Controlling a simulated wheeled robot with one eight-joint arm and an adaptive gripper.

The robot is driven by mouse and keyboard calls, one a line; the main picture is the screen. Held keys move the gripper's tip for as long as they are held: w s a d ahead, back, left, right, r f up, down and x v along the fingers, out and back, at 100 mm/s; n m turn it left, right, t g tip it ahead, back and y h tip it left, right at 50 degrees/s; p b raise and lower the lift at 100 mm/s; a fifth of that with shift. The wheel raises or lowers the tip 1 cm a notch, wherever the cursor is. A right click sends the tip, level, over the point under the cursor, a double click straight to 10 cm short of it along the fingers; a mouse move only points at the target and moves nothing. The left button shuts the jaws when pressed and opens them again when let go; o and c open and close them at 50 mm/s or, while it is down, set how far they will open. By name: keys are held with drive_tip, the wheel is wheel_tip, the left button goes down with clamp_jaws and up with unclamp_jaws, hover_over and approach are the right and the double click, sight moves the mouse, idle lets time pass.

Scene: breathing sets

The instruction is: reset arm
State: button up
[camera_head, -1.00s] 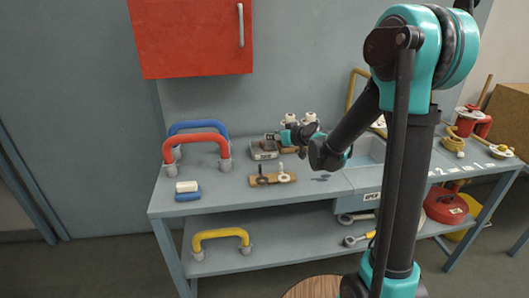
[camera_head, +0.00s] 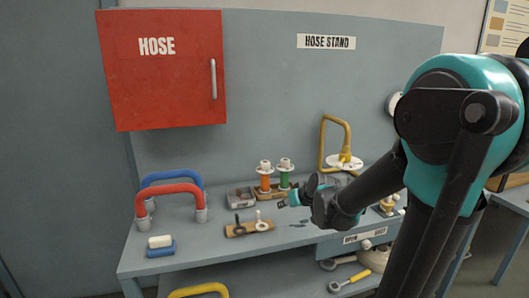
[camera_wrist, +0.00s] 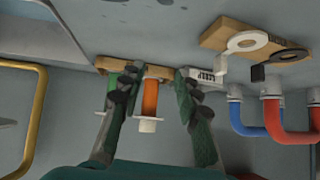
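My gripper (camera_head: 281,204) hangs over the grey bench (camera_head: 180,232), in front of an orange spool (camera_head: 265,180) and a green spool (camera_head: 285,175) with white caps. In the wrist view, the two dark fingers of my gripper (camera_wrist: 154,84) are spread apart. The orange spool (camera_wrist: 150,98) shows in the gap beyond them, and the green spool (camera_wrist: 116,80) is partly behind the left finger. Nothing is seen held. My arm reaches in from the right and hides part of the bench.
Red (camera_head: 168,190) and blue (camera_head: 172,177) hoses stand at the left, near a sponge (camera_head: 160,250). A wooden board (camera_head: 238,231) with rings lies in front. A yellow pipe (camera_head: 323,140) rises behind. A red HOSE cabinet (camera_head: 160,85) hangs above.

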drive_tip(key=s+d+f+m+g+h, duration=0.2)
drive_tip(key=s+d+f+m+h, duration=0.15)
drive_tip(key=s+d, duration=0.8)
drive_tip(key=s+f+g, duration=0.2)
drive_tip(key=s+f, duration=0.5)
drive_tip(key=s, duration=0.4)
drive_tip(key=shift+h, duration=0.35)
